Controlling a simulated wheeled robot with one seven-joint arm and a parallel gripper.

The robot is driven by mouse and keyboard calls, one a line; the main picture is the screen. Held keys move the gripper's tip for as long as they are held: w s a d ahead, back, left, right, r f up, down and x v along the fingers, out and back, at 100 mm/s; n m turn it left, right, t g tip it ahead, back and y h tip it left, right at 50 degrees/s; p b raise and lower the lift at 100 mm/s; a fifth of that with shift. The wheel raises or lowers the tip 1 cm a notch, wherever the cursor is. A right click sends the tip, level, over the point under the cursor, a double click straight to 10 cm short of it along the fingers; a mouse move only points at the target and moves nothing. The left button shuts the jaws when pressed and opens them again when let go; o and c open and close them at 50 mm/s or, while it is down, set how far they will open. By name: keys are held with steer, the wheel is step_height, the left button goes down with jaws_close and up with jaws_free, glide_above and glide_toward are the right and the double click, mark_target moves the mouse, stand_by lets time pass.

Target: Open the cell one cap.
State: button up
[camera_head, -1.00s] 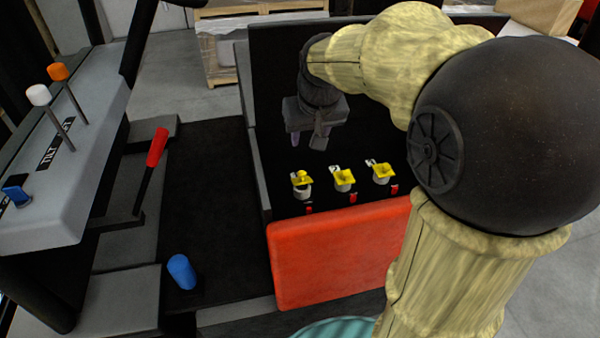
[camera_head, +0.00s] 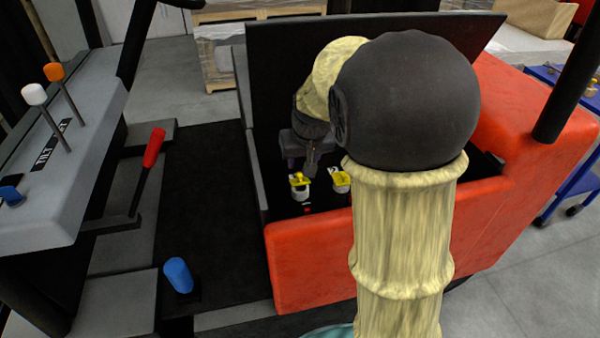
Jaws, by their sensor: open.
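Two yellow caps on white necks show inside the dark battery compartment: a left cap (camera_head: 299,180) and a second cap (camera_head: 340,180). The third cap of the row is hidden behind my arm. I cannot tell from any label which one is cell one. My gripper (camera_head: 300,167) is open and points down, right above and behind the left cap, with its fingers close to it. Whether a finger touches the cap is not clear.
The compartment has a red front wall (camera_head: 310,262) and a raised dark lid (camera_head: 285,70) behind. On the left are a grey lever console (camera_head: 50,190), a red-handled lever (camera_head: 154,148) and a blue knob (camera_head: 178,275). The dark floor (camera_head: 215,200) between is clear.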

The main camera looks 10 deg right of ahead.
mark_target(300, 173)
steer(key=b+x, duration=0.1)
steer(key=x, duration=0.5)
steer(key=shift+w+f, duration=0.2)
steer(key=shift+f, duration=0.1)
steer(key=shift+c, duration=0.2)
jaws_close()
steer(key=shift+r, duration=0.1)
